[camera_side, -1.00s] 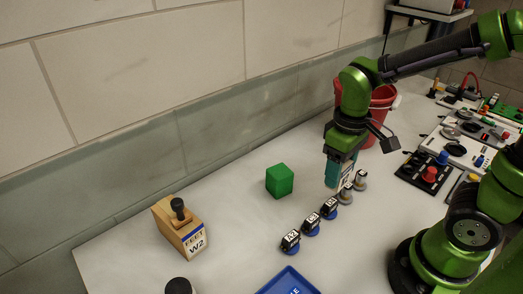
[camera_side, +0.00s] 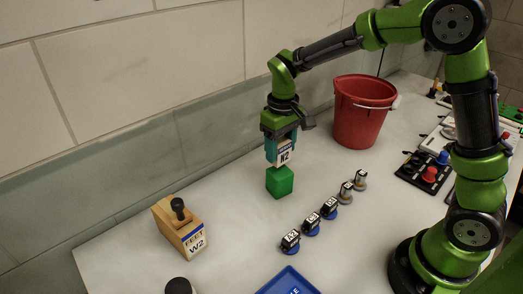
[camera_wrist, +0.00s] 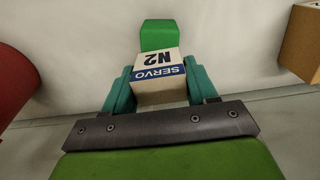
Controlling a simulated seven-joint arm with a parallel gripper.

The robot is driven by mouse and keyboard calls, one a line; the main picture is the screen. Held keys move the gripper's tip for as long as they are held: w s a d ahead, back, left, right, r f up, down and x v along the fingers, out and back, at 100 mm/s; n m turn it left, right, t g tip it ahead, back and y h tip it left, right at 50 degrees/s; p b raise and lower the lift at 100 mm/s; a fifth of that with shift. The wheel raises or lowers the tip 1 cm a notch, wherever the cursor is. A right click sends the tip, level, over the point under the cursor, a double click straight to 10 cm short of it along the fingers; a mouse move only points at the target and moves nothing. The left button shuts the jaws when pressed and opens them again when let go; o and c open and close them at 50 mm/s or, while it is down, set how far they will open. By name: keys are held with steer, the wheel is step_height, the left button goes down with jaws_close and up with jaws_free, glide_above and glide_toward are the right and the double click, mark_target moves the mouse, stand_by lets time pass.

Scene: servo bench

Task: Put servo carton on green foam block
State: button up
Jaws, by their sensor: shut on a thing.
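The servo carton (camera_side: 284,155) is a small white and tan box with a blue SERVO band and the mark N2. My gripper (camera_side: 281,143) is shut on it, with teal fingers on both sides. The carton also shows between the fingers in the wrist view (camera_wrist: 158,75). The green foam block (camera_side: 280,182) stands on the table directly below the carton in the side view. The carton's lower edge meets or slightly overlaps the block's top there; I cannot tell whether they touch. In the wrist view the block (camera_wrist: 158,34) shows just beyond the carton.
A red bucket (camera_side: 362,115) stands behind to the right. A wooden FEET W2 block (camera_side: 180,228) is at the left. Several small labelled parts (camera_side: 311,228) stand in a row in front, near a blue tray (camera_side: 288,284). The table around the green block is clear.

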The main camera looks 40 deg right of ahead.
mark_target(281, 157)
steer(key=shift+s+f, duration=0.1)
steer(key=shift+f, duration=1.3)
steer(key=shift+f, duration=0.15)
steer(key=o, duration=1.1)
steer(key=shift+c, duration=0.2)
